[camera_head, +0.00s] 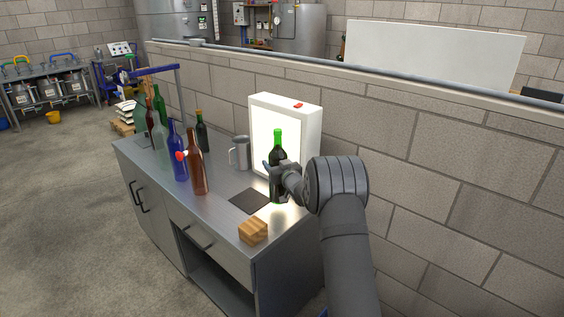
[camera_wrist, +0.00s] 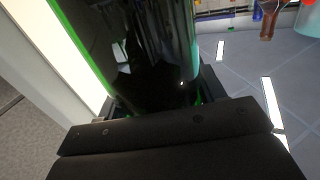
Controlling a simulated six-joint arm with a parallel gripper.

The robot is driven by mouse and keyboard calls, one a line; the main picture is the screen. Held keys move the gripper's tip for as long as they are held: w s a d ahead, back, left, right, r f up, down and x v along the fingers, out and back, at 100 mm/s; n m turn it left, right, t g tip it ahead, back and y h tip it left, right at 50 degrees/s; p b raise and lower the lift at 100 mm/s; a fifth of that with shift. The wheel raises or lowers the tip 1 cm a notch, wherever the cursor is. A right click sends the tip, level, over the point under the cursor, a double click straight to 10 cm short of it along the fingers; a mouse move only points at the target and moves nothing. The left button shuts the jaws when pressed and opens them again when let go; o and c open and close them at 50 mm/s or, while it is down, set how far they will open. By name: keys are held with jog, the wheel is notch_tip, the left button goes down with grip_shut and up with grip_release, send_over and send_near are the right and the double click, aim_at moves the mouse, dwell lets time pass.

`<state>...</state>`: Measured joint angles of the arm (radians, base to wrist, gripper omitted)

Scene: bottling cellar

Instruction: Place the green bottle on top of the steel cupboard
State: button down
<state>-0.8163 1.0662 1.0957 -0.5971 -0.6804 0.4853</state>
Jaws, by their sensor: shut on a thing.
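My gripper (camera_head: 278,172) is shut around the green bottle (camera_head: 278,148), which stands upright with a bright green neck and dark body. The bottle is over the right part of the steel cupboard (camera_head: 222,205), in front of the lit panel. My gripper hides part of its body, and I cannot tell whether its base touches the top. In the wrist view the dark, shiny bottle (camera_wrist: 150,60) fills the upper middle, between the jaws of my gripper (camera_wrist: 155,105).
A white light box (camera_head: 309,117) stands behind the bottle. A steel jug (camera_head: 240,153), a dark mat (camera_head: 249,201) and a wooden block (camera_head: 253,231) are close by. Several bottles, including a brown one (camera_head: 197,165) and a blue one (camera_head: 177,152), crowd the left. A block wall (camera_head: 430,180) rises behind.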

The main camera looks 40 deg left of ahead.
jog(key=shift+f, duration=1.9)
jog(key=shift+c, duration=1.6)
grip_release()
jog(key=shift+f, duration=0.15)
jog(key=v, duration=1.2)
